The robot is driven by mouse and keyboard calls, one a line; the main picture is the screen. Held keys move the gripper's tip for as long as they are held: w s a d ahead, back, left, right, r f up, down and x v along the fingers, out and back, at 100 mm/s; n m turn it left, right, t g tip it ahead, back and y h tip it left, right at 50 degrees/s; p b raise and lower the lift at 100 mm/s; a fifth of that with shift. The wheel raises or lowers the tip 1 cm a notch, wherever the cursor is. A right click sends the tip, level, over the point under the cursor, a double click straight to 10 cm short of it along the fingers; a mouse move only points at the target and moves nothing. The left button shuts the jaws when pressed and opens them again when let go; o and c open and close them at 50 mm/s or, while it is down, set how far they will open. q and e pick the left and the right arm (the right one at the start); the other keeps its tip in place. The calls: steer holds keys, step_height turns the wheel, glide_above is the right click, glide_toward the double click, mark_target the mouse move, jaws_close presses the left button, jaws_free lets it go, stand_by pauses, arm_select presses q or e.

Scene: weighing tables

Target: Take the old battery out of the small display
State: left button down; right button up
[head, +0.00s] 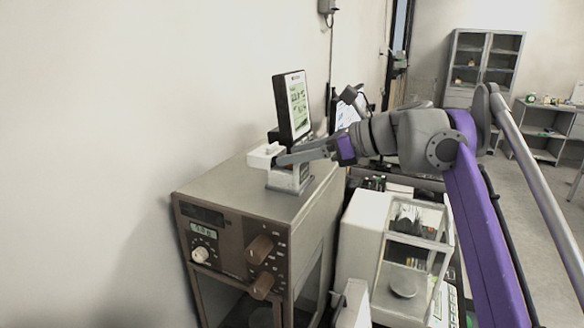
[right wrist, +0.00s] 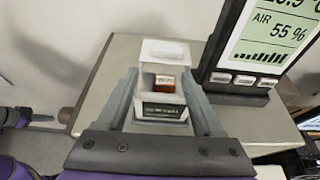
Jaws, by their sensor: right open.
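The small display (right wrist: 163,110) is a white, box-like unit with a dark screen facing me in the right wrist view. It stands on the brown instrument case, and its body also shows in the head view (head: 287,181). An orange-brown battery (right wrist: 165,82) sits in the opening in its top. A white flap-like part (right wrist: 165,51) shows behind the battery. My right gripper (right wrist: 161,76) is open, with one finger on each side of the display's upper part and the battery between them. Contact cannot be told.
A tall dark-framed display (head: 293,107) stands close beside the small display; its buttons show in the right wrist view (right wrist: 245,80). The brown case (head: 245,188) has knobs in front. A glass-sided balance (head: 415,222) stands to its right. The wall is close on the left.

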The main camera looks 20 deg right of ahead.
steer(key=shift+w+f, duration=0.2)
steer(key=shift+f, duration=0.35)
jaws_close()
steer(key=shift+w, duration=0.1)
